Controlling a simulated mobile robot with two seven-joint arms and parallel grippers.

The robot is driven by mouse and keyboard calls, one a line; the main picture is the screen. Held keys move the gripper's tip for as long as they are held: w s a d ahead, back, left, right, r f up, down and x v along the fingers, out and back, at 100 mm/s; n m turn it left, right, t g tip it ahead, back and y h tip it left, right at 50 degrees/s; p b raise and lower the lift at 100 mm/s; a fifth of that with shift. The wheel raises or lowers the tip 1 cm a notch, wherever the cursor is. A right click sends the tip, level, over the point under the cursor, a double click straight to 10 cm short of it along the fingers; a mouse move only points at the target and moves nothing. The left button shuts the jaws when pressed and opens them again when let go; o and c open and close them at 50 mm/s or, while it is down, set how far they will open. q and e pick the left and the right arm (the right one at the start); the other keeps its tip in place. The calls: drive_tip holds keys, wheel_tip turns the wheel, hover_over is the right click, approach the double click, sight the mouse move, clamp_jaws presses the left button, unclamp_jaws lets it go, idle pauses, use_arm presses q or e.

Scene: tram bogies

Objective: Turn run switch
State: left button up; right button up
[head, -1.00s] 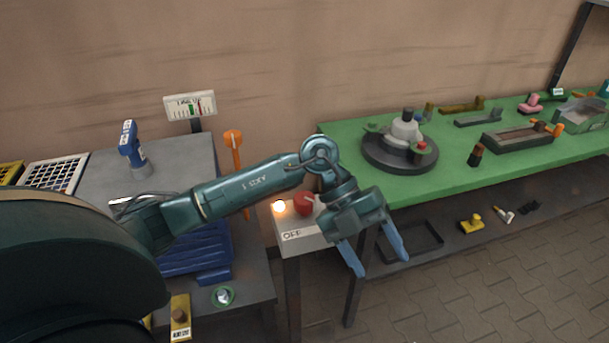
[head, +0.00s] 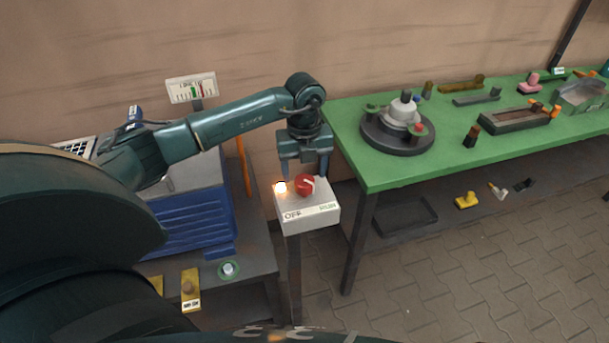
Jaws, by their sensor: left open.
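The run switch is a red rotary knob (head: 305,185) with a pale pointer mark, on top of a light grey box (head: 309,219) on a post. A label reading "OFF" is on the box's front left; the label to its right is too small to read surely. A lit orange-white lamp (head: 280,188) is left of the knob. My left gripper (head: 304,178) points down at the knob, its fingers apart on either side above it. I cannot tell whether the fingers touch the knob. My right gripper is not in view.
A green workbench (head: 372,177) with a round grey fixture (head: 398,133) and several parts stands close on the right. A grey table with a blue unit (head: 190,222) stands left. A gauge panel (head: 191,88) is behind. Paved floor is open at the front right.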

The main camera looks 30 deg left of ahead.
sight(305, 180)
use_arm(q)
drive_tip(key=shift+f, duration=1.55)
drive_tip(key=c, duration=1)
